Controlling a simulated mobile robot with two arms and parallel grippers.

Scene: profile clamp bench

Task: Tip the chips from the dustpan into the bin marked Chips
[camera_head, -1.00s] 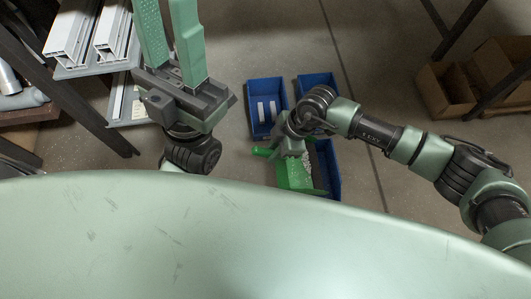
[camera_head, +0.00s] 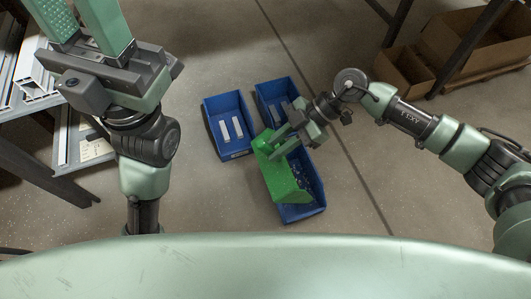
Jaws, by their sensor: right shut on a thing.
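My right gripper (camera_head: 290,138) is shut on the green dustpan (camera_head: 280,178). The dustpan is held over the left part of the front blue bin (camera_head: 298,213) and looks tilted toward the right. Its scooping side is turned away, so I cannot see whether chips are in it. Small dark and greyish bits (camera_head: 308,178) show inside that bin; I cannot tell exactly what they are. No bin marking is readable. My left gripper (camera_head: 80,14) is empty, its two green fingers apart, at the upper left; its fingertips are cut off by the frame.
A left blue bin (camera_head: 229,152) holds two pale strips. A back blue bin (camera_head: 262,88) holds small pale pieces. A rack with white profiles (camera_head: 36,82) stands at the left. Cardboard boxes (camera_head: 460,45) stand at the upper right. Floor around the bins is clear.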

